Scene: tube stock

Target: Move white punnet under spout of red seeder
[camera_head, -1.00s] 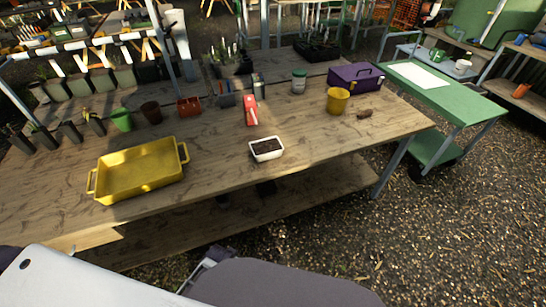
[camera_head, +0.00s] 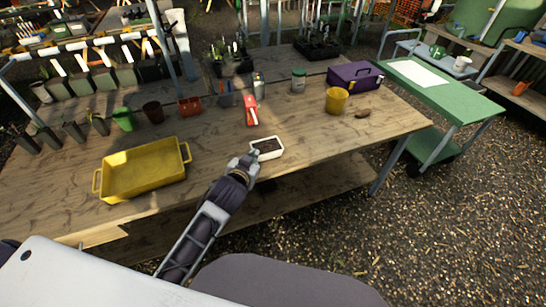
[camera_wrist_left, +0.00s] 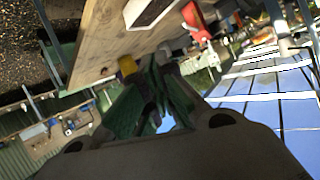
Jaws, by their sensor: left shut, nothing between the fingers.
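The white punnet (camera_head: 268,148), filled with dark soil, sits on the wooden bench near its front edge. The red seeder (camera_head: 251,111) stands just behind it, a little to the left; a pale part shows on its front. My left gripper (camera_head: 254,156) is shut and empty at the punnet's front left side; I cannot tell whether it touches. The left wrist view shows the gripper's green fingers, the punnet (camera_wrist_left: 150,12) at the top edge and the seeder (camera_wrist_left: 195,22) beside it. My right gripper is not in view.
A yellow tray (camera_head: 145,171) lies left of the punnet. A yellow pot (camera_head: 337,100), a brown lump (camera_head: 362,113) and a purple box (camera_head: 355,76) are at the right. Small pots line the back left. Bench is clear right of the punnet.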

